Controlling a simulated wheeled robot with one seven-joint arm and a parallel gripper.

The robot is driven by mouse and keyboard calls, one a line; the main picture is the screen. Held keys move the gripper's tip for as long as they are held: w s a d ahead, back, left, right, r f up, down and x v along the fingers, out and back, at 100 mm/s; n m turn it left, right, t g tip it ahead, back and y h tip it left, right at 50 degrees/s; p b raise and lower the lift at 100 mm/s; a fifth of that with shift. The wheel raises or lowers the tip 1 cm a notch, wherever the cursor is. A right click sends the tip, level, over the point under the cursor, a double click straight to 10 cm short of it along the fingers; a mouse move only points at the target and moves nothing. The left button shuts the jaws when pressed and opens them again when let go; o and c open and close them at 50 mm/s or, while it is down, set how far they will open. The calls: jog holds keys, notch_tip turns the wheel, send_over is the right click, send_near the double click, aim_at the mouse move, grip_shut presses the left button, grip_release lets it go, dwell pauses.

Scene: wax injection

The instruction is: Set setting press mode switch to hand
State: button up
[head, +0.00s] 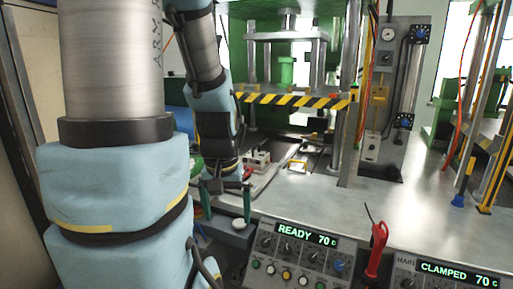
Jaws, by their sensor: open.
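A control panel (300,262) with a green "READY 70 C" display stands at the lower middle, with several dark knobs, a blue knob (338,265) and a row of small coloured buttons. A second panel (432,277) at the lower right reads "CLAMPED 70 C" and is cut off by the frame edge. Their small labels are mostly unreadable, so I cannot tell which knob is the setting press mode switch or where it points. My gripper (227,211) is open, its two fingers apart and pointing down, left of the READY panel and apart from its knobs.
A press with a yellow-black striped bar (290,100) stands behind the metal worktop (320,200). A red-handled tool (376,252) stands upright between the panels. A small round-topped item (238,225) lies below my gripper. A gauge column (395,90) stands at the right.

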jog(key=c, duration=0.4)
jog(key=shift+w+d+f, duration=0.1)
jog(key=shift+d+f, duration=0.25)
jog(key=shift+d, duration=0.05)
jog(key=c, duration=0.3)
jog(key=d+f+m+b, duration=0.1)
jog(key=d+f+m, duration=0.2)
jog(key=d+f+m+b, duration=0.2)
jog(key=d+f+m, duration=0.1)
jog(key=d, duration=0.1)
jog(key=d+f+m+b, duration=0.2)
jog(key=d+m, duration=0.1)
jog(key=d, duration=0.1)
jog(key=shift+d+f+h, duration=0.2)
jog(key=shift+f+h, duration=0.1)
jog(key=shift+f, duration=0.1)
grip_shut()
jog(key=s+d+f+m+b, duration=0.3)
jog(key=d+f+m, duration=0.2)
jog(key=d+m, duration=0.1)
jog(key=s+d+f+m+b, duration=0.3)
jog(key=d+f+m, duration=0.3)
jog(key=d, duration=0.2)
jog(key=shift+s+d+m+t, duration=0.15)
jog(key=shift+s+m+t, duration=0.2)
jog(key=shift+m+t, duration=0.05)
